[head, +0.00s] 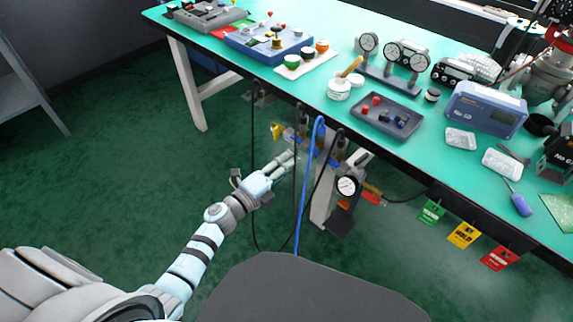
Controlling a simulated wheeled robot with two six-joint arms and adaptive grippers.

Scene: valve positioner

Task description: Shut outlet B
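A row of small valves and fittings hangs below the front edge of the green bench. It has a yellow handle (277,131) at its left end and blue parts (337,164) farther right. No letters are readable, so I cannot tell which one is outlet B. My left gripper (289,160) is at the row, just below and in front of the fittings near the blue hose (308,185). Its fingers point toward the row and look close together. I cannot tell whether they touch anything. My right gripper is out of view.
A pressure gauge (347,186) hangs right of the gripper. Black cables and the blue hose hang close to the fingers. Green (432,211), yellow (464,235) and red (499,258) tags hang from the bench edge. The bench top (330,125) carries gauges, trays and tools. Floor at left is clear.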

